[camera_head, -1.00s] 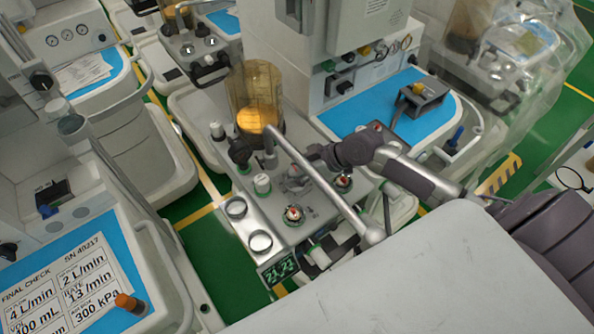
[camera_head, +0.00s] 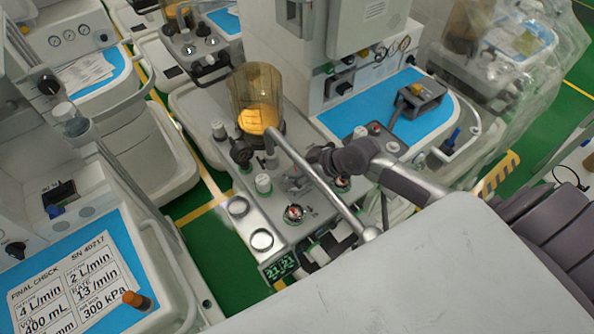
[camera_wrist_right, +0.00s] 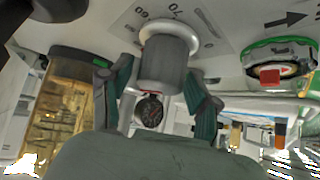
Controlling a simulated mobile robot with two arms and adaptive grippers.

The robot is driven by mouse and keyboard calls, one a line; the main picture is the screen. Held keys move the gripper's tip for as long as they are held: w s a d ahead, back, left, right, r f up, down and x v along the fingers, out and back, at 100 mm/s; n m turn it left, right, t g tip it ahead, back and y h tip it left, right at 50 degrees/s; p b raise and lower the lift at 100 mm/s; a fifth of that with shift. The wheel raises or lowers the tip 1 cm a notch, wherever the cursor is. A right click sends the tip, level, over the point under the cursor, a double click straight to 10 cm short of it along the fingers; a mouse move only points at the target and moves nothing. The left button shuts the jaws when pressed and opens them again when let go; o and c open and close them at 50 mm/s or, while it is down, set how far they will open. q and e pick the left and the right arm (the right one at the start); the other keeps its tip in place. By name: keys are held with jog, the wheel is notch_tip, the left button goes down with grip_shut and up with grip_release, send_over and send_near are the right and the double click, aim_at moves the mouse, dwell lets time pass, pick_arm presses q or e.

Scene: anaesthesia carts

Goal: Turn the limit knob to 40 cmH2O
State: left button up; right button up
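The limit knob (camera_wrist_right: 166,62) is a grey cylinder on a white collar, on a panel with a printed number scale, in the right wrist view. Its pointer is not readable against the scale. My right gripper (camera_wrist_right: 158,98) has its two green-padded fingers on either side of the knob. Narrow gaps seem to show beside it, so the fingers look open around it rather than clamped. In the head view my right gripper (camera_head: 302,172) is over the middle cart's control panel (camera_head: 318,212), where the arm and a metal bar hide the knob. My left gripper is not in view.
A metal bar (camera_head: 315,185) crosses the panel. An amber bellows cylinder (camera_head: 257,100) stands behind, with a white-green knob (camera_head: 263,183) and a red-marked dial (camera_head: 294,213) nearby. A green display (camera_head: 280,266) is on the front edge. A settings card (camera_head: 75,285) lies left.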

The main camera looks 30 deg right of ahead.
jog(key=shift+o, duration=0.2)
jog(key=v, duration=1.2)
dwell(0.4)
